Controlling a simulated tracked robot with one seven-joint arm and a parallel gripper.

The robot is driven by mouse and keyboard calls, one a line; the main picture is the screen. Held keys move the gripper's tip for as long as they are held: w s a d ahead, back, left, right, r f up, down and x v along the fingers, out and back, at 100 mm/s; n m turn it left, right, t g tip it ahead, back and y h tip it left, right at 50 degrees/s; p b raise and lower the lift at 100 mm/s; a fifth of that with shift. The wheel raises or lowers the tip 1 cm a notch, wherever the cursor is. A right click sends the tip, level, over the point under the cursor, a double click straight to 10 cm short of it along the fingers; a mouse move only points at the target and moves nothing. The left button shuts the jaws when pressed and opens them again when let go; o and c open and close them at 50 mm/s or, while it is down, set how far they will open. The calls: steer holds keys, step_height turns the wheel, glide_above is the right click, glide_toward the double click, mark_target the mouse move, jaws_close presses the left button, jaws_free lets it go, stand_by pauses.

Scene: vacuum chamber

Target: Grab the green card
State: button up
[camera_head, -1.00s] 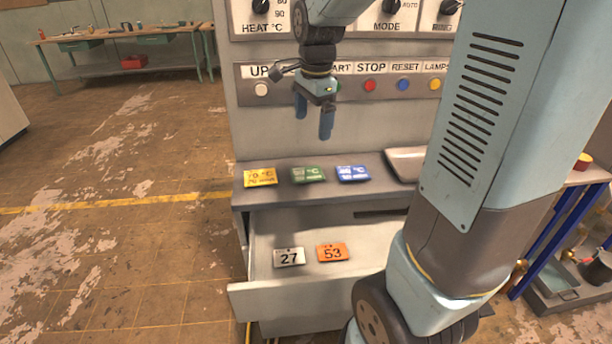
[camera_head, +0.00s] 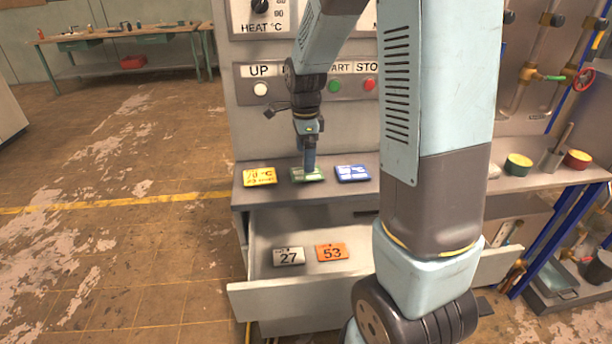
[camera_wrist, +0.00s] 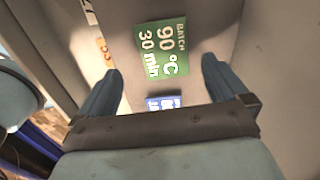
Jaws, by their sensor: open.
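The green card (camera_head: 299,175) lies on the grey ledge of the control cabinet, between a yellow card (camera_head: 260,177) and a blue card (camera_head: 352,173). In the head view my gripper (camera_head: 309,172) points down at the green card and hides part of it. In the wrist view the green card (camera_wrist: 163,48) reads "BATCH 90 °C 30 min". It shows beyond and between the fingertips of my open gripper (camera_wrist: 160,78), with nothing held. The blue card (camera_wrist: 164,101) shows between the fingers, partly hidden by the gripper body.
Below the ledge an open drawer (camera_head: 290,297) holds a white card "27" (camera_head: 289,256) and an orange card "53" (camera_head: 331,252). Buttons, including a red one (camera_head: 369,84), are on the panel behind my gripper.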

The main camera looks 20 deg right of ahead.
mark_target(306, 176)
steer(key=shift+w+d+f, duration=0.1)
steer(key=shift+w+f, duration=0.05)
steer(key=shift+f, duration=1.4)
steer(key=shift+w+d+f, duration=0.1)
steer(key=shift+f, duration=1.4)
steer(key=c, duration=1.1)
